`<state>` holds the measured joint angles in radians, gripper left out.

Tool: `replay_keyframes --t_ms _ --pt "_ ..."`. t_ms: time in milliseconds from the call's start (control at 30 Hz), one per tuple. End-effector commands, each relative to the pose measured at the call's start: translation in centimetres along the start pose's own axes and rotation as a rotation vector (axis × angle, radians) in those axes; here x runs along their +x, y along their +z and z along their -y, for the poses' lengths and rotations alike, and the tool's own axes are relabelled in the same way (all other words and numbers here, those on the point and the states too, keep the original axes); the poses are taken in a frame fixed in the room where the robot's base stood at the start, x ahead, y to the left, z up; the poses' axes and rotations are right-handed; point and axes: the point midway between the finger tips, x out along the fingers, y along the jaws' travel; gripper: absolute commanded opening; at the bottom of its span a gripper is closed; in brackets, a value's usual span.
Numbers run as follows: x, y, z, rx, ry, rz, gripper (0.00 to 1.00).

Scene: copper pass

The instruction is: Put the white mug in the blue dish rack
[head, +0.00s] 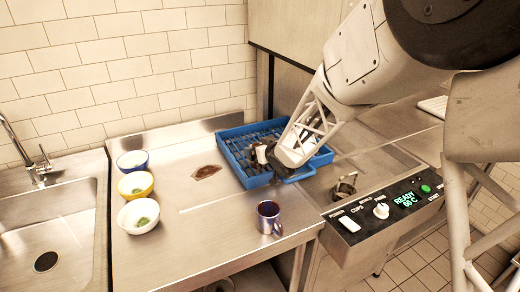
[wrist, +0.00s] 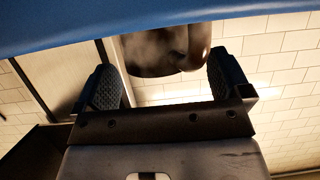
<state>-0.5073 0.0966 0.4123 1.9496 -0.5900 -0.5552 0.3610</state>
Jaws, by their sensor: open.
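The blue dish rack (head: 231,162) stands on the steel counter against the back wall. My gripper (head: 268,162) is at the rack, low over its front part, and is open. A small whitish thing (head: 261,152), apparently the white mug, shows at the fingers within the rack's outline; most of it is hidden. In the wrist view a shaded, stained rounded body (wrist: 168,48), probably the same mug, lies between the spread fingers (wrist: 165,78), with gaps at both sides. A blue band (wrist: 60,25), likely the rack, crosses the top there. Whether the mug rests on the rack cannot be seen.
A dark blue mug (head: 268,218) stands on the counter in front of the rack. Blue, yellow and white bowls (head: 138,216) line the counter's left side, near a sink (head: 50,235). A control panel (head: 385,212) lies at right. The counter's middle is mostly free.

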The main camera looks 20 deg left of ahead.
Motion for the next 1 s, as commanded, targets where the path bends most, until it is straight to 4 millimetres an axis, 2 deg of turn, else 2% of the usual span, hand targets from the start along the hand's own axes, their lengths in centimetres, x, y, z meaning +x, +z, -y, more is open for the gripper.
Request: replay_keyframes --t_ms 700,1000 --pt "-8.1 0.0 0.0 0.001 0.001 -0.001 0.96" --pt "-10.3 0.0 0.0 0.0 0.0 0.0 0.96"
